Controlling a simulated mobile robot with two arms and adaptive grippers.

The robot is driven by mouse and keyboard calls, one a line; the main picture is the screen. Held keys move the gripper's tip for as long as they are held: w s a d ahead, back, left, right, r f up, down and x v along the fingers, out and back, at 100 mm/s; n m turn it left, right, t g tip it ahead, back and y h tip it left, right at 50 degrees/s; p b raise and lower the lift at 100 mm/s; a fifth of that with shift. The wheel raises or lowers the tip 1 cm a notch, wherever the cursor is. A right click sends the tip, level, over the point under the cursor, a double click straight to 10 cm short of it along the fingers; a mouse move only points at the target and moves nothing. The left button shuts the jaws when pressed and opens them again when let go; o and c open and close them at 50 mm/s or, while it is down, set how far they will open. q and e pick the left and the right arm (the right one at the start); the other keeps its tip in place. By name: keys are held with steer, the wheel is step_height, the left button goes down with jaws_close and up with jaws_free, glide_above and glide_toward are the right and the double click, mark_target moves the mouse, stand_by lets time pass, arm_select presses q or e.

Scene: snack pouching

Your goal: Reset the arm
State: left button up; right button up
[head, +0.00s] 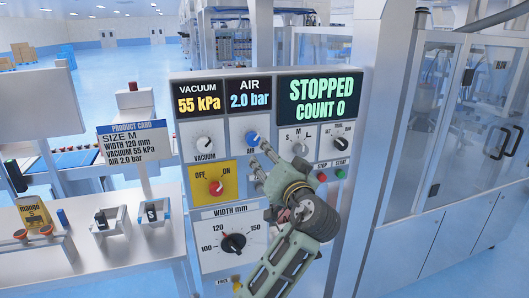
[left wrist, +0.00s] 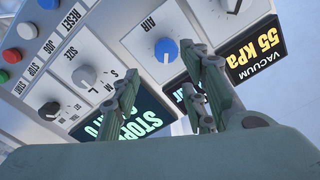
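My left gripper (head: 260,155) is in front of the control panel (head: 245,188), just below the blue AIR knob (head: 253,137). Its two fingers are spread with nothing between them. In the left wrist view the open gripper (left wrist: 166,82) has its fingers on either side of the blue AIR knob (left wrist: 166,50) in the picture; I cannot tell whether they touch it. The displays read vacuum 55 kPa, air 2.0 bar, and STOPPED, COUNT 0. My right gripper is in neither view.
Near the gripper are the white VACUUM knob (head: 204,142), size knob (head: 300,149), red OFF/ON switch (head: 216,187) and black WIDTH dial (head: 233,243). A product card (head: 134,141) and small bins stand on the left counter. A glass-doored machine (head: 469,130) stands right.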

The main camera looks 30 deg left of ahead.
arm_select(q)
steer(key=shift+s+d, duration=0.2)
stand_by(0.4)
